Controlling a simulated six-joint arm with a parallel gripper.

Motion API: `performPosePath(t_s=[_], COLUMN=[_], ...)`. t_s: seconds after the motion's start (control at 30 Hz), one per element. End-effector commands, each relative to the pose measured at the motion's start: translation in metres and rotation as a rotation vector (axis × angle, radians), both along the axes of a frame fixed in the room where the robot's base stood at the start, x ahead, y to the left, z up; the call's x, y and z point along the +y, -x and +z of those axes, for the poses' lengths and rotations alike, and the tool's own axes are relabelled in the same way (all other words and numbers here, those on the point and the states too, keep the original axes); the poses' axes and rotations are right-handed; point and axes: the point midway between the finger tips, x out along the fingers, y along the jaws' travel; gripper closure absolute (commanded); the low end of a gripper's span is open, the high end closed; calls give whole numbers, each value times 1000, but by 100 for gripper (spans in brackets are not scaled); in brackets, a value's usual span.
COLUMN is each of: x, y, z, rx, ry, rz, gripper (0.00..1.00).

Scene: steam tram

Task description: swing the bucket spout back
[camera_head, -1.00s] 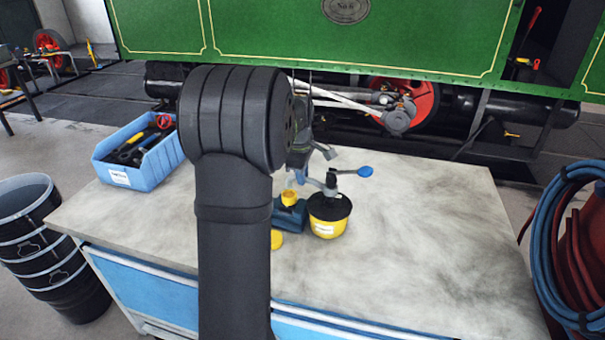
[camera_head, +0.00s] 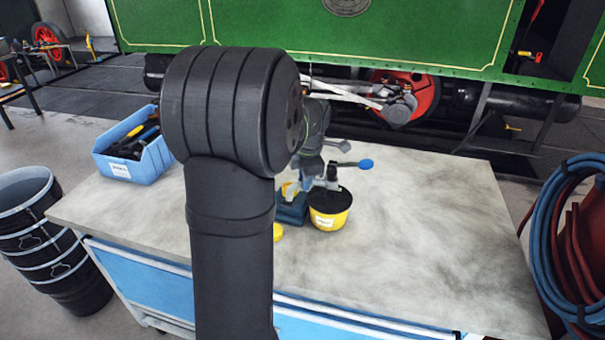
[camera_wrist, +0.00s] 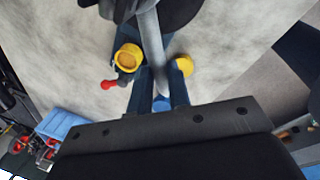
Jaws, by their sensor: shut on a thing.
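The yellow bucket (camera_head: 328,220) has a black lid and stands upright on the bench (camera_head: 420,240). A lever with a blue knob (camera_head: 365,164) sticks out to the right above it. The grey spout (camera_wrist: 151,45) runs from the dark lid (camera_wrist: 182,10) down the wrist view. My gripper (camera_wrist: 161,99) is shut on the spout, one finger on either side. In the head view my gripper (camera_head: 318,178) is just above the bucket, partly behind my arm, and the spout is mostly hidden there.
A blue object with a yellow cap (camera_wrist: 129,58) stands close beside the bucket. A yellow piece (camera_head: 278,232) lies near it. A blue bin of tools (camera_head: 133,160) is at the bench's left. The bench's right side is clear. The green tram (camera_head: 290,25) stands behind.

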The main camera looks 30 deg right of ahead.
Motion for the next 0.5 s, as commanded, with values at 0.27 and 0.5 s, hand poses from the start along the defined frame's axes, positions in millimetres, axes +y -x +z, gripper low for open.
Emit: performPosePath(t_s=[0.27, 0.5], x=[-2, -6], y=[22, 36], z=[0, 0], rx=[-1, 0], ry=[0, 1], rz=[253, 439], gripper=[100, 100])
